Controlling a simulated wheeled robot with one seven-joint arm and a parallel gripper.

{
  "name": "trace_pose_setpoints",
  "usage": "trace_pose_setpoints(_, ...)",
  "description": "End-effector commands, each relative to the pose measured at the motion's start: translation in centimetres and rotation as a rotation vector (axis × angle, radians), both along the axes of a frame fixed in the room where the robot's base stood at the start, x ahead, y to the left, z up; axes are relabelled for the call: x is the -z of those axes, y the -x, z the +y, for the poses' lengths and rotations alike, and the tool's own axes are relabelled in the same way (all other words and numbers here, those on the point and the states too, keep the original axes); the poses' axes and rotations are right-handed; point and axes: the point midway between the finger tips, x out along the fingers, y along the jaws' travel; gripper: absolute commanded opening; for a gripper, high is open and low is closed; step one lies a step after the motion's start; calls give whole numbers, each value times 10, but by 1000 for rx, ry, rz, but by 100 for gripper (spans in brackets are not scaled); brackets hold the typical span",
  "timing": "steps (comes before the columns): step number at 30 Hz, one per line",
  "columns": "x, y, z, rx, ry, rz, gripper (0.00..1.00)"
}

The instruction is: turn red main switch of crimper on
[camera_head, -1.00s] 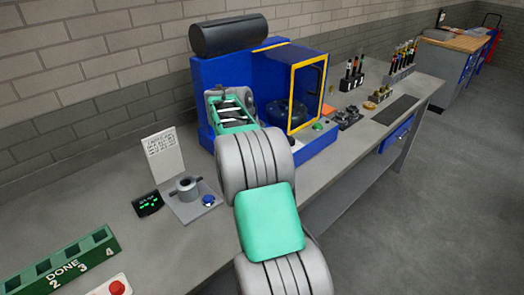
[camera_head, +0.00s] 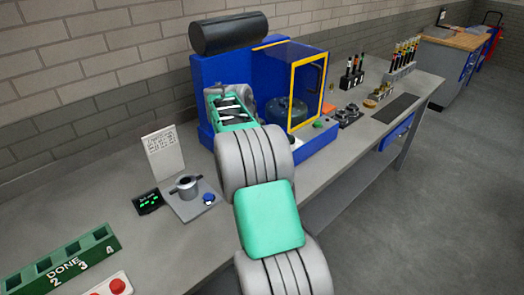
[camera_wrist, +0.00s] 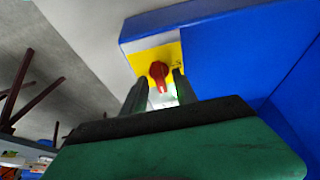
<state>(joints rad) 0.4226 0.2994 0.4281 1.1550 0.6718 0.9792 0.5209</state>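The crimper is the blue machine (camera_head: 213,72) on the bench, with a yellow-framed clear door. In the wrist view its blue side (camera_wrist: 235,60) carries a yellow plate with the red switch (camera_wrist: 158,71), whose handle has a white mark at its lower end. My gripper (camera_wrist: 160,88) is open, one finger at each side of the switch handle. A gap shows by the left finger; whether the right finger touches the handle I cannot tell. In the head view my arm covers the crimper's near left part, and the switch is hidden.
A grey fixture (camera_head: 187,187) with a small display (camera_head: 148,201) stands left of my arm. A green DONE rack (camera_head: 68,263) and a red button box (camera_head: 118,286) are near left. Tool holders (camera_head: 352,80) stand right of the crimper.

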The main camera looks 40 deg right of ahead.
Motion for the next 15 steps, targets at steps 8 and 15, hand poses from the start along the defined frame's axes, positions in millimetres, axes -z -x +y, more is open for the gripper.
trace_pose_setpoints(8,-44,-1,18,-2,2,-4,35)
trace_pose_setpoints(15,-71,0,29,0,0,-1,35)
